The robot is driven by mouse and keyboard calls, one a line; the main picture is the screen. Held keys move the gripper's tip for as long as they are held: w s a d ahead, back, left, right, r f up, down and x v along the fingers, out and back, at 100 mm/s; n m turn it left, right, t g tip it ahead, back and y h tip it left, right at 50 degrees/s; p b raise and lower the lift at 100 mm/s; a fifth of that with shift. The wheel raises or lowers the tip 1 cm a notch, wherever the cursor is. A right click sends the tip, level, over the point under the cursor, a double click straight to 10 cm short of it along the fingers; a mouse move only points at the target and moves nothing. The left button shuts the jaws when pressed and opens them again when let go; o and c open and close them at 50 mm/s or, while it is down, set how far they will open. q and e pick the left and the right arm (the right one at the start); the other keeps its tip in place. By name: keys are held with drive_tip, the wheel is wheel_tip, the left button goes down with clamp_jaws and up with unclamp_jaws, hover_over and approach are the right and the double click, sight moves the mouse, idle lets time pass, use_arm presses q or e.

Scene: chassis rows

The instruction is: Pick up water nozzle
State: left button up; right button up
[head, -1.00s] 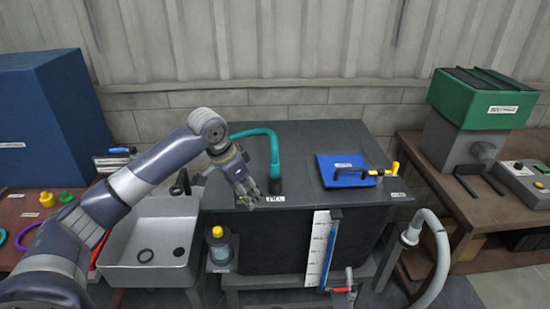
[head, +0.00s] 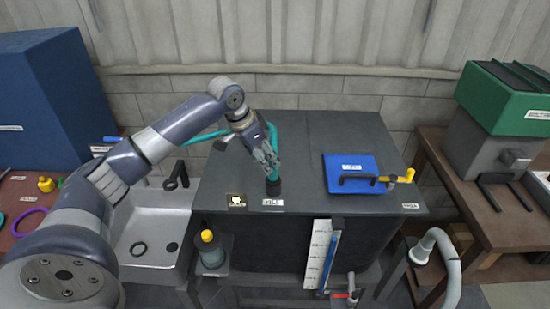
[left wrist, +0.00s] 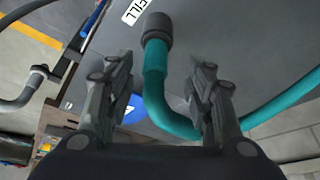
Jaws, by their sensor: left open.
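The water nozzle is a teal hose with a dark grey end (head: 273,187), standing at the FILL label on the dark tank top (head: 320,135). In the left wrist view the dark end (left wrist: 157,28) lies beyond my fingertips, and the teal hose (left wrist: 155,75) runs down between the fingers. My left gripper (head: 270,160) is open above the dark end and hides part of the hose in the head view; its fingers also show in the left wrist view (left wrist: 163,72). I cannot tell whether a finger touches the hose. My right gripper is not in view.
A blue lid (head: 352,163) with a black handle and a yellow-handled valve (head: 401,176) sit at the tank's right. A sink (head: 150,222) with a dark faucet (head: 175,175) stands at its left. A green-topped machine (head: 500,105) stands on the right bench.

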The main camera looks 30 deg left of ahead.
sight(274, 169)
use_arm(q)
drive_tip(key=shift+d+p+x, duration=0.2)
drive_tip(key=shift+p+x, duration=0.3)
drive_tip(key=shift+x, duration=0.45)
drive_tip(key=x, duration=0.1)
drive_tip(key=p+x, duration=0.1)
drive_tip(key=x, duration=0.1)
drive_tip(key=shift+w+d+f+p, duration=0.25)
drive_tip(key=shift+w+d+p, duration=0.1)
drive_tip(key=shift+w, duration=0.1)
drive_tip(key=shift+f, duration=0.35)
drive_tip(key=shift+c, duration=0.6)
drive_tip(key=c, duration=0.9)
drive_tip(key=shift+c, duration=0.2)
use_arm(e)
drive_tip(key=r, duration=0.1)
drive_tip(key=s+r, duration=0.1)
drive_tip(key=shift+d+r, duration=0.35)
